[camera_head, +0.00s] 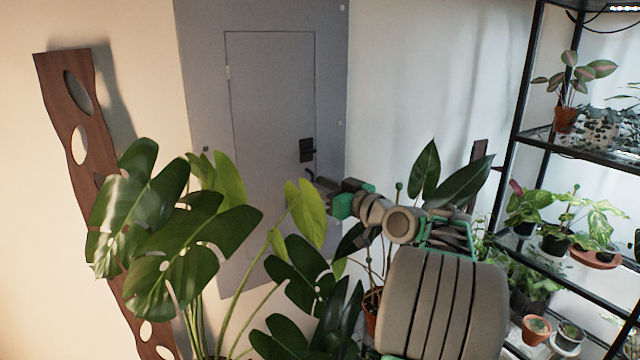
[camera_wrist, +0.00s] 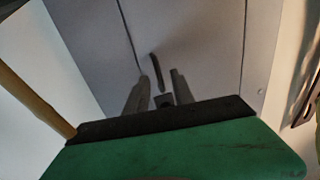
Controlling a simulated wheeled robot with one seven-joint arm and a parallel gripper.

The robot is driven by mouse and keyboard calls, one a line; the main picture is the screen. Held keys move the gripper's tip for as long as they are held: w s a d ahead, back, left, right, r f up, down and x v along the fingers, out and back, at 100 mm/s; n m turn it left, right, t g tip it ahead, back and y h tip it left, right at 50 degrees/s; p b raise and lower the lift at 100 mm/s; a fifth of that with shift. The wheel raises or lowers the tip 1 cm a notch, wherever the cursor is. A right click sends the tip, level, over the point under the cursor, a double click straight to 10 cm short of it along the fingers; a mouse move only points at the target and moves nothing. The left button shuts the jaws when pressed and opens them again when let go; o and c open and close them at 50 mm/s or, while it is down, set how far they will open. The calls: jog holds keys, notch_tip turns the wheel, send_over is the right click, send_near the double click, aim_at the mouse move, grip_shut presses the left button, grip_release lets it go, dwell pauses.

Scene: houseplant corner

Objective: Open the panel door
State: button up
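The grey panel door (camera_head: 265,110) is set in a taller grey panel on the wall in the head view and looks closed, its outline flush. A black handle (camera_head: 307,150) sits near its right edge. My gripper (camera_head: 312,178) reaches in from the right, just below the handle, partly hidden by its own wrist. In the wrist view my gripper (camera_wrist: 159,88) has its two grey fingers spread apart, pointing at the grey panel surface (camera_wrist: 195,40). A dark curved strip (camera_wrist: 154,68) shows between and beyond the fingertips; I cannot tell whether anything touches it.
A large-leaved plant (camera_head: 175,240) stands in front of the door's lower left. Another dark-leaved plant (camera_head: 460,185) is beside my arm. A black shelf rack (camera_head: 510,130) with several pots stands at right. A wooden strip (camera_head: 60,95) leans at left. A tan stick-like thing (camera_wrist: 35,100) crosses the wrist view's left.

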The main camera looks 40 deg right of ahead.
grip_shut()
dwell(1.4)
